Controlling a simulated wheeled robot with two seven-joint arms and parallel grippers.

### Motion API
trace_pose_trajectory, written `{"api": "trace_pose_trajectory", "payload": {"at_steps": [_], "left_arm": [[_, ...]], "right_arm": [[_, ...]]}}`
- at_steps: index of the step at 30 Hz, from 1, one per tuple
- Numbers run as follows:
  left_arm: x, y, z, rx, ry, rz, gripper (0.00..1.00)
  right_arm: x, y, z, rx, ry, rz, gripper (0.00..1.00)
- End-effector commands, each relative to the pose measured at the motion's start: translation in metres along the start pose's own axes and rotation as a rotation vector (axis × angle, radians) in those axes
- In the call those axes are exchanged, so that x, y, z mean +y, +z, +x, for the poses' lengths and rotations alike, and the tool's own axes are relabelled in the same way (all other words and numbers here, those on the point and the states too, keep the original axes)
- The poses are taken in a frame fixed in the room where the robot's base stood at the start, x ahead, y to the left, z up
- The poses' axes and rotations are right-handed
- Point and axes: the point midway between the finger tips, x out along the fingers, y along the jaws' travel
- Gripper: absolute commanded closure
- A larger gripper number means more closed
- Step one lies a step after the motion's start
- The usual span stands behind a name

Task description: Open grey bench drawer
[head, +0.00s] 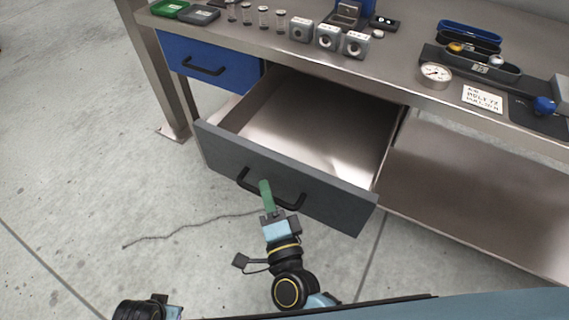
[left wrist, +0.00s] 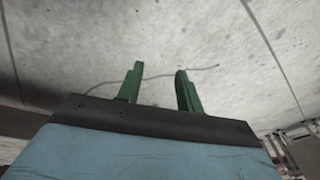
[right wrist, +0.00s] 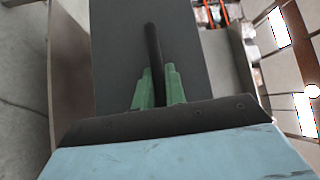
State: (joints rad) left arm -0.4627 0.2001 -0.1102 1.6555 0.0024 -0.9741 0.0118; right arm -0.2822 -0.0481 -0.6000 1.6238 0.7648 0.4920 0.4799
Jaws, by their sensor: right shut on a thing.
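The grey bench drawer (head: 280,178) is pulled well out from under the bench, and its inside is bare. Its black bar handle (head: 243,181) is on the front panel. My right gripper (head: 266,187) is at the middle of this handle. In the right wrist view my right gripper's green fingers (right wrist: 159,88) are shut around the black handle (right wrist: 153,45). My left gripper (left wrist: 160,85) shows in the left wrist view with its two green fingers apart and nothing between them, over bare floor. Its fingers are not seen in the head view.
A blue drawer (head: 205,65) with a black handle is shut left of the grey one. The bench top (head: 400,70) holds weights, small jars, a round gauge (head: 436,74) and trays. A lower shelf (head: 480,195) is at the right. The floor (head: 80,180) at left is clear.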

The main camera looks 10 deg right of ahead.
Motion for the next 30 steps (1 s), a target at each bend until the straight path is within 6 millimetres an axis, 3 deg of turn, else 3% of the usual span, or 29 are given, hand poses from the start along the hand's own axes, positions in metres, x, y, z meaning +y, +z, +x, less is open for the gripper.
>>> {"api": "trace_pose_trajectory", "payload": {"at_steps": [9, 22, 23, 27, 30], "left_arm": [[-0.004, 0.008, 0.008, -0.007, -0.006, 0.001, 0.64], [-0.004, 0.009, 0.009, -0.006, -0.005, 0.002, 0.64], [-0.004, 0.009, 0.009, -0.006, -0.005, 0.002, 0.64], [-0.004, 0.009, 0.009, -0.006, -0.005, 0.002, 0.64], [-0.004, 0.009, 0.009, -0.007, -0.005, 0.002, 0.64]], "right_arm": [[-0.008, 0.027, -0.026, 0.002, -0.001, 0.001, 1.00], [-0.008, 0.029, -0.029, 0.002, -0.002, 0.001, 1.00], [-0.008, 0.029, -0.029, 0.002, -0.002, 0.001, 0.85], [-0.008, 0.029, -0.029, 0.002, -0.002, 0.001, 0.67], [-0.008, 0.029, -0.029, 0.002, -0.001, 0.000, 0.66]]}}
